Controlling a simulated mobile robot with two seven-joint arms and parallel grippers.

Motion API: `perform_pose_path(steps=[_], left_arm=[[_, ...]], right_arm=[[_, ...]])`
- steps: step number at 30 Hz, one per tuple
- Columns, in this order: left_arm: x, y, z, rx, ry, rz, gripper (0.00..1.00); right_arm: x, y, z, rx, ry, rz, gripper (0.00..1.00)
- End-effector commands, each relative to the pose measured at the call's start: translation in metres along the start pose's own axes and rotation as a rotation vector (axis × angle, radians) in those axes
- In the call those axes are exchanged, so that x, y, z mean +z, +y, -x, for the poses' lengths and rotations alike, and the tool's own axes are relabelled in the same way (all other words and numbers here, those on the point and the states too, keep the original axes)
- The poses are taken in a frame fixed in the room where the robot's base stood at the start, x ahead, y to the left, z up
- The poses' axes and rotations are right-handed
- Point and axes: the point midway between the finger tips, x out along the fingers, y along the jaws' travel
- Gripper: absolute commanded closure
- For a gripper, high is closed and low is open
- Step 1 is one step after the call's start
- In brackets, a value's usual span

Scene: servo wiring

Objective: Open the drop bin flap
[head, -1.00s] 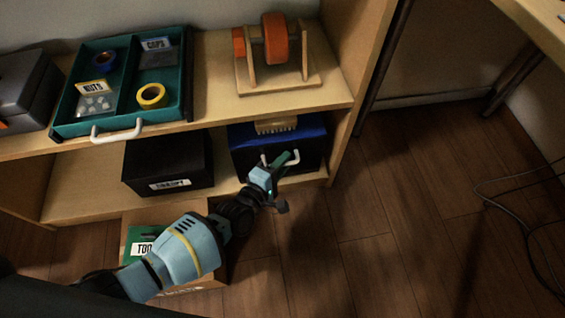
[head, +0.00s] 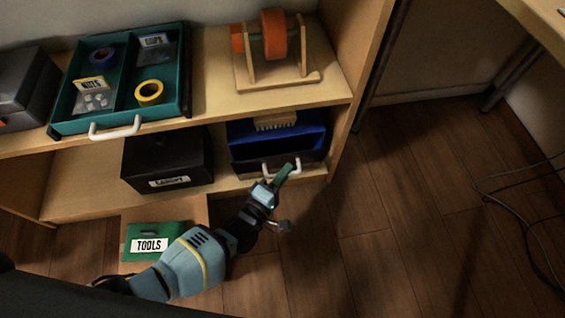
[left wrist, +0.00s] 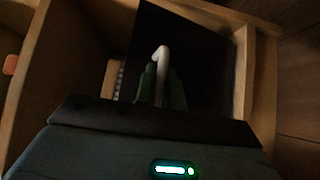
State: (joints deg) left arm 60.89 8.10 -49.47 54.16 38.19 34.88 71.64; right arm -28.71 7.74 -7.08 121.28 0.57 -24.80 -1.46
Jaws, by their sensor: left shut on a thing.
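The drop bin (head: 238,133) is blue with a dark front flap (head: 246,167) and stands on the lower shelf at the right. Its flap is tilted outward at the top, and blue inner sides show behind it. A white handle (head: 298,167) is on the flap. My left gripper (head: 284,172) is shut on the handle. In the left wrist view the green fingers (left wrist: 160,90) close around the white handle (left wrist: 162,58), with the dark flap (left wrist: 205,50) behind. The fingers hide part of the handle. My right gripper is not in view.
A black labelled box (head: 150,155) stands left of the bin. A green TOOLS box (head: 150,243) lies in a carton on the floor below. Above are a teal tray (head: 125,125) and a wooden spool stand (head: 280,82).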

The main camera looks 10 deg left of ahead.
Motion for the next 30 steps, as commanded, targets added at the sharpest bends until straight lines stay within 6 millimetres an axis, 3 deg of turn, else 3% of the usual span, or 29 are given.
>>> perform_pose_path(steps=[12,30], left_arm=[[0.026,-0.026,0.026,0.010,0.001,-0.011,1.00],[0.033,-0.038,0.035,0.009,0.002,-0.012,1.00]], right_arm=[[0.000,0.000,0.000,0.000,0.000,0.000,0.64],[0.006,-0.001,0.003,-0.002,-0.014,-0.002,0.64]])
